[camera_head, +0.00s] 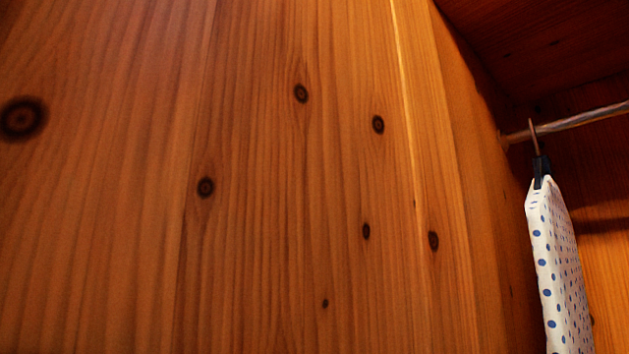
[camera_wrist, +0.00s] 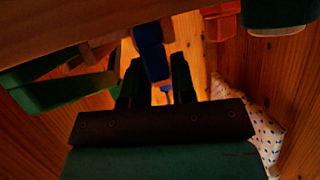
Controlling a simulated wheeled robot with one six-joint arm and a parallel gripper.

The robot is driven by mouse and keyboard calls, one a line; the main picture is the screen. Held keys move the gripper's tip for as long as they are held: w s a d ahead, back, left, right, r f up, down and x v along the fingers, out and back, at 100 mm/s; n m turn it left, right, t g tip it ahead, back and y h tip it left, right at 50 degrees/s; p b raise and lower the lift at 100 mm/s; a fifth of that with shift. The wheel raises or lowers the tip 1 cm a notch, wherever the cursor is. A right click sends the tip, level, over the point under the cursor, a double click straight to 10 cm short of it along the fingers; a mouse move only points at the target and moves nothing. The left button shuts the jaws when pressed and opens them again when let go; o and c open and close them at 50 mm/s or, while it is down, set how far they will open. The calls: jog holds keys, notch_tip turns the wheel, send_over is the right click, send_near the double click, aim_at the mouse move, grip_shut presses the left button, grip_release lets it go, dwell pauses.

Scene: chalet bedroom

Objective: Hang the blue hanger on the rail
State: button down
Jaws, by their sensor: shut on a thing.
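In the wrist view my gripper (camera_wrist: 158,72) shows as two dark fingers, shut on the blue hanger (camera_wrist: 151,55). The blue part of the hanger lies between and beyond the fingertips; its hook and full outline cannot be made out. In the head view the rail (camera_head: 590,117) is a metal rod across the upper right, inside the wooden wardrobe. My gripper and the blue hanger are not in the head view, so their distance from the rail cannot be told.
A knotted wooden panel (camera_head: 270,200) fills the head view's left.

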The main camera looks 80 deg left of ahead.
jog(key=shift+s+a+r, duration=0.1)
jog(key=shift+r, duration=0.05)
jog(key=shift+r+p, duration=1.4)
jog(key=shift+r, duration=0.8)
jog(key=shift+f, duration=0.1)
